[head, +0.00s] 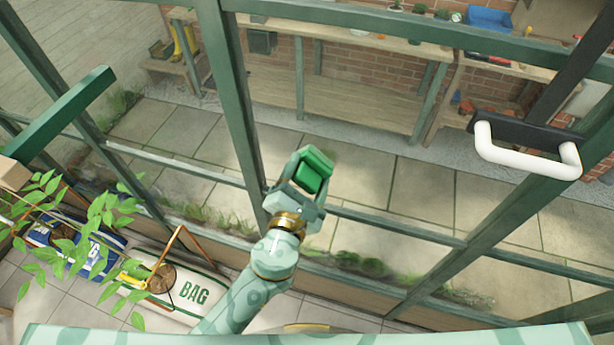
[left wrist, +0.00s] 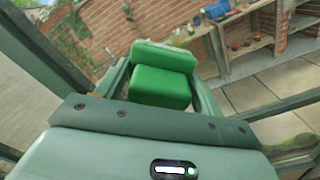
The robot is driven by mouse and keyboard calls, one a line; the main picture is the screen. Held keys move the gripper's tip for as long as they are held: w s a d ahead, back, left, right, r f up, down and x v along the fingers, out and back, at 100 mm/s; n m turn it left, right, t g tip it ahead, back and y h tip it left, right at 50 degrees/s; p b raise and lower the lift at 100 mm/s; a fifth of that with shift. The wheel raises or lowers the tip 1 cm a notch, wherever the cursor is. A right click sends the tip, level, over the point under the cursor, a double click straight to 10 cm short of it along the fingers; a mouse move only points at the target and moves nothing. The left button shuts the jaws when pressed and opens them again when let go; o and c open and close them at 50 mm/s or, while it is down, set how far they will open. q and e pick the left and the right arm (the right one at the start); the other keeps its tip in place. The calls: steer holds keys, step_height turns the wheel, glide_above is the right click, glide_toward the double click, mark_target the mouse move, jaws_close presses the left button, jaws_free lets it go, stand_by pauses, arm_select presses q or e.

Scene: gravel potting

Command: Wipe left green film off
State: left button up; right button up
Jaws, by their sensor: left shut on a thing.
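My left gripper (head: 301,182) is raised in front of the glazed wall, near a green upright post. It is shut on a green block-shaped pad (head: 314,170), which also shows between the fingers in the left wrist view (left wrist: 160,86). The glass panes (head: 340,110) are clear enough to see through. I cannot make out a distinct green film on them; greenish patches (head: 360,262) show low behind the panes, and I cannot tell whether these are on the glass or plants. I cannot tell whether the pad touches glass. My right gripper is not in view.
Green frame bars (head: 240,110) cross the view. A white handle (head: 525,152) on a dark plate juts out at right. A leafy plant (head: 100,225), a white bag (head: 190,292) and a blue bag (head: 85,250) stand at lower left. A wooden bench (head: 345,38) is beyond the glass.

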mark_target(330, 175)
arm_select(q)
steer(key=shift+w+d, duration=0.15)
steer(key=shift+w, duration=0.35)
steer(key=shift+d, duration=0.1)
steer(key=shift+s+d, duration=0.35)
steer(key=shift+d, duration=0.55)
steer(key=shift+s+d, duration=0.35)
steer(key=shift+d, duration=0.6)
steer(key=shift+w+a+r+p, duration=0.1)
steer(key=shift+w+a+p, duration=0.2)
steer(key=shift+a, duration=0.35)
steer(key=shift+w+a+r+p, duration=0.15)
steer(key=shift+w+a, duration=0.1)
steer(key=shift+a, duration=0.35)
steer(key=shift+w+a+f, duration=0.15)
steer(key=shift+w+a, duration=0.05)
steer(key=shift+a, duration=0.5)
